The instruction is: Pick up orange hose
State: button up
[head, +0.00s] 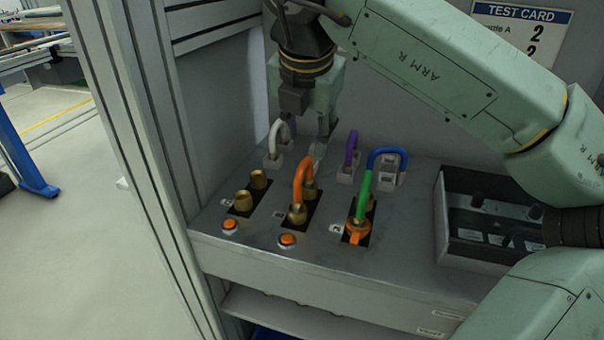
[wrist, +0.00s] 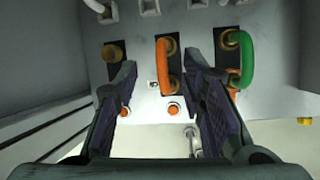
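The orange hose (head: 299,182) is a short loop standing on two brass fittings on the middle black plate of the grey bench. In the wrist view the orange hose (wrist: 161,66) runs along the middle plate, between and beyond my fingertips. My gripper (head: 322,140) is above and behind the hose in the head view, apart from it. In the wrist view my gripper (wrist: 158,75) has its two dark fingers spread wide with nothing between them. In the head view its fingertips are partly hidden behind the hose and the wrist.
A green hose (head: 364,190) stands on the right plate, close to a blue hose (head: 388,154). A purple hose (head: 351,149) and a white hose (head: 277,134) stand in grey holders behind. A dark bin (head: 440,212) is at the right. The left plate has two bare brass fittings (head: 243,199).

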aim_at(307, 158)
jog(key=p+x, duration=0.2)
jog(key=x, duration=0.6)
jog(key=shift+s+f, duration=0.15)
jog(key=shift+f, duration=0.1)
jog(key=shift+c, duration=0.6)
grip_shut()
